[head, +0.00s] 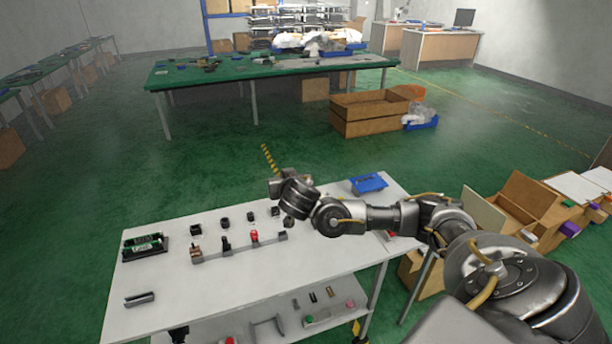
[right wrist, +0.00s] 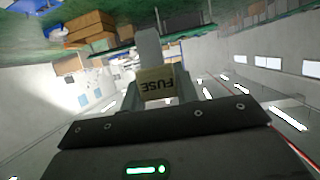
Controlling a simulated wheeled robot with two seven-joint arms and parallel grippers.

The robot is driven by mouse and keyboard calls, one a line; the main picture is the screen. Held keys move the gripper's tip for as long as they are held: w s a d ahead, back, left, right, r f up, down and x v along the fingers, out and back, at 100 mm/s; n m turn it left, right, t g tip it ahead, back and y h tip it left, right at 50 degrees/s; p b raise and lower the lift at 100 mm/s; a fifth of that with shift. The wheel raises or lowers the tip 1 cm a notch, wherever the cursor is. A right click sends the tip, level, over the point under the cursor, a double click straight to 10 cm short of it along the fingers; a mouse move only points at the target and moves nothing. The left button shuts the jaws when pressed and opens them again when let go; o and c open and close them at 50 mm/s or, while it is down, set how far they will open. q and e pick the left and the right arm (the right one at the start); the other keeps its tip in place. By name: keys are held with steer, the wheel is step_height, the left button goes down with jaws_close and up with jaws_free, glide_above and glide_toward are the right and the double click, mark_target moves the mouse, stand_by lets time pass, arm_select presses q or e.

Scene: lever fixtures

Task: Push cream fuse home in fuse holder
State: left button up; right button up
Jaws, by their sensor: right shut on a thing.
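The cream fuse (right wrist: 158,84), a block marked FUSE, shows upside down in the right wrist view. My right gripper (right wrist: 160,96) is shut on it, with a finger on each side. A grey round-ended plate (right wrist: 148,46) shows just beyond the fuse. In the head view my right arm reaches in from the right, and its wrist end (head: 284,182) is over the far edge of the white table. The fuse is hidden there. I cannot pick out the fuse holder for certain. My left gripper is not in view.
On the white table (head: 200,298) stand a row of small black blocks (head: 224,222), a grey rail (head: 240,248) with black and red levers, a green-and-black unit (head: 146,245) and a grey channel (head: 139,299). A blue tray (head: 368,183) is at the back right. The front is mostly clear.

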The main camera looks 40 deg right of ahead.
steer(key=s+a+r+n+t+y+b, duration=0.1)
steer(key=s+a+r+n+y+b, duration=0.1)
steer(key=a, duration=0.5)
steer(key=s+a+r+n+y+b, duration=0.2)
steer(key=a, duration=0.5)
steer(key=s+a+f+n+y+b, duration=0.1)
steer(key=s+a+f+b, duration=0.2)
steer(key=f+b, duration=0.4)
steer(key=a+b, duration=0.1)
steer(key=b, duration=0.2)
steer(key=shift+y, duration=0.3)
